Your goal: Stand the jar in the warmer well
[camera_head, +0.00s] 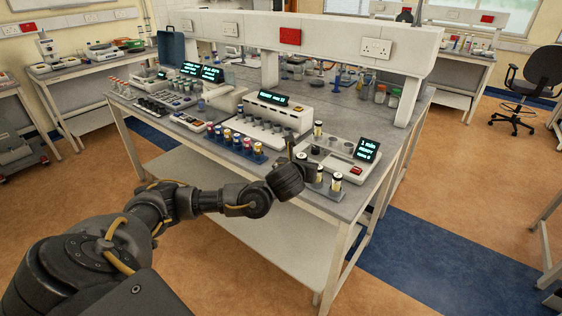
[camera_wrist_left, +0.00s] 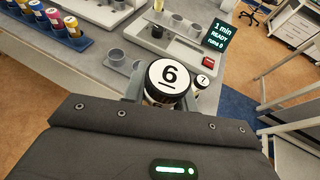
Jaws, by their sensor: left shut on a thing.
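My left gripper (camera_head: 311,170) is shut on a jar with a white lid marked 6 (camera_wrist_left: 168,77), at the front edge of the bench. In the left wrist view the jar is between my fingers (camera_wrist_left: 160,94); its lower part is hidden, so I cannot tell whether it is clear of its holder. The warmer (camera_head: 338,160) is a pale unit just behind, with grey round wells and a display reading "1 min READY"; it also shows in the left wrist view (camera_wrist_left: 184,53). My right gripper is not in view.
A jar marked 7 (camera_wrist_left: 201,81) stands close beside the held jar. A jar (camera_head: 318,129) stands at the warmer's back left. A blue rack of colour-capped bottles (camera_head: 240,148) is to the left.

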